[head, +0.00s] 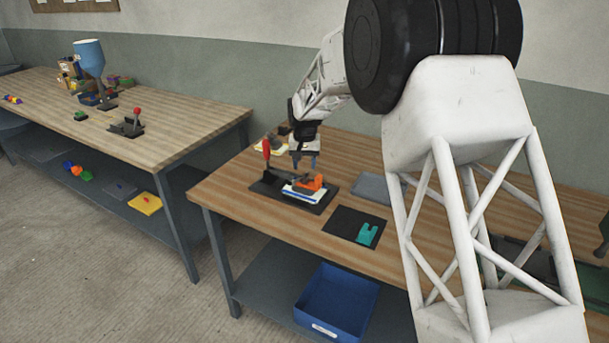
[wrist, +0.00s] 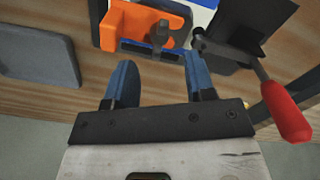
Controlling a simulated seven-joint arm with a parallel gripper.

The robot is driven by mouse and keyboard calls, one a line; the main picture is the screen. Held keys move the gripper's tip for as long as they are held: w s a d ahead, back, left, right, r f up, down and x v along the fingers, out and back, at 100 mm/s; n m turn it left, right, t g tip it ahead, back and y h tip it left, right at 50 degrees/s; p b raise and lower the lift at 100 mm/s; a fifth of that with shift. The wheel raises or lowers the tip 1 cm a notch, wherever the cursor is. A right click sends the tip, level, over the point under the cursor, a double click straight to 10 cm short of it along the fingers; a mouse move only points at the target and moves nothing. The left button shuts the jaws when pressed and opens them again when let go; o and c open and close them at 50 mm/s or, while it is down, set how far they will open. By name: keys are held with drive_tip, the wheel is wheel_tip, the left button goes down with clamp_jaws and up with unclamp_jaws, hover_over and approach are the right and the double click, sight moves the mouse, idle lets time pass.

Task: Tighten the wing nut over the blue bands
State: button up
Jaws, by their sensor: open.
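My gripper (head: 303,164) hangs above the clamping fixture, a black plate (head: 265,189) on the near bench. In the wrist view my two blue fingers (wrist: 155,80) are spread apart with nothing between them. Beyond them is an orange block (wrist: 120,24), also in the head view (head: 313,182), with a dark bolt-like post (wrist: 160,32) at its edge. A white and blue piece (head: 303,194) lies under the orange block. A lever with a red handle (wrist: 287,108) stands to the right in the wrist view. I cannot clearly make out a wing nut or separate blue bands.
A grey slab (head: 371,187) lies to the right of the fixture. A teal piece (head: 367,233) lies on a black mat (head: 343,221) nearer the front edge. A blue bin (head: 337,305) sits on the shelf below. Another bench (head: 150,115) stands at the left.

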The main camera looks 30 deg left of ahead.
sight(304, 176)
drive_tip(key=shift+f, duration=2.35)
drive_tip(key=shift+c, duration=0.5)
drive_tip(key=c, duration=0.8)
